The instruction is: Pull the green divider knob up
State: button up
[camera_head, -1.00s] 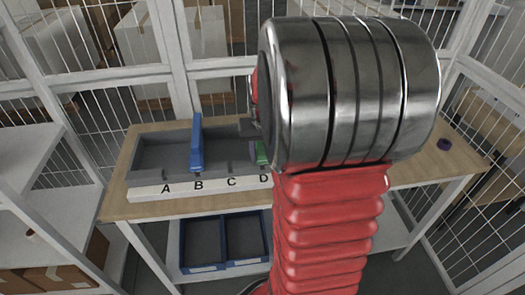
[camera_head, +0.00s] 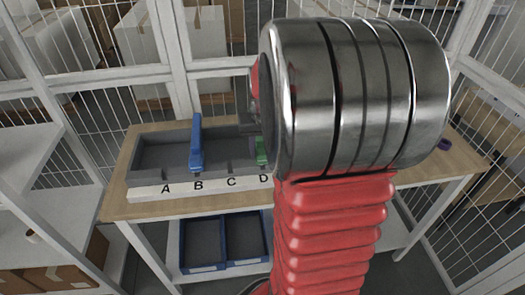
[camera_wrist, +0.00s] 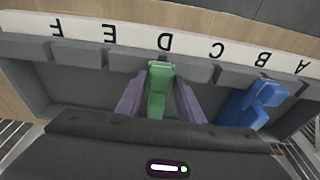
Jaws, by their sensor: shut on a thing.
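The green divider knob (camera_wrist: 158,85) stands at slot D, in the middle of the wrist view. My gripper (camera_wrist: 159,98) has a finger on each side of it and is shut on it. In the head view only a small part of the green divider (camera_head: 261,150) shows, beside the letter D; my arm hides the rest. The grey tray (camera_head: 150,150) with the lettered white front strip (camera_head: 180,187) stands on the wooden table.
A blue divider (camera_head: 196,145) stands at slot B, and also shows in the wrist view (camera_wrist: 250,102). Two blue bins (camera_head: 203,240) sit on the shelf below. A purple ring (camera_head: 444,144) lies at the table's right. Wire mesh walls stand behind.

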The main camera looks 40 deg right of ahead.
jog(key=shift+r, duration=0.25)
jog(key=shift+c, duration=0.9)
jog(key=shift+r, duration=0.35)
jog(key=o, duration=0.9)
jog(key=shift+c, duration=0.2)
notch_tip(320, 180, up, 9)
jog(key=s+a, duration=0.1)
jog(key=shift+s, duration=0.25)
